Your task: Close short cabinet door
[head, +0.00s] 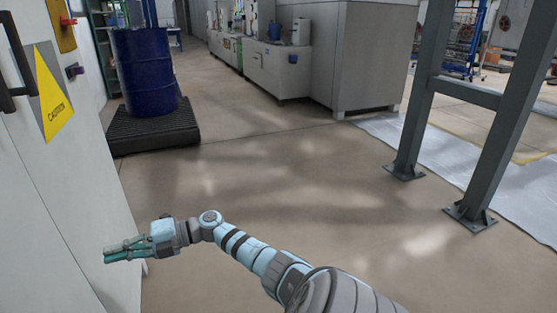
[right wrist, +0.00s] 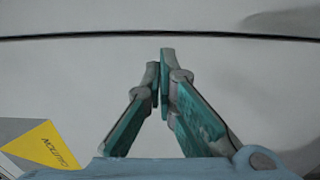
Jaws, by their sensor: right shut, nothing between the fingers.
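The white cabinet (head: 70,190) fills the left side of the head view. A black handle (head: 8,75) and a yellow caution label (head: 50,92) show on its upper front. A thin seam runs down the white surface; which panel is the short door, and how far it stands open, I cannot tell. My right gripper (head: 108,254) is shut and empty in front of the lower white surface. In the right wrist view its fingertips (right wrist: 161,62) meet before a pale panel (right wrist: 70,75) with a dark horizontal gap above them. Contact with the panel is unclear. My left gripper is out of view.
A blue drum (head: 145,75) stands on a black pallet (head: 155,128) beyond the cabinet. Grey steel posts (head: 425,85) stand on the right. Pale machine cabinets (head: 355,55) line the back. The floor in the middle is clear.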

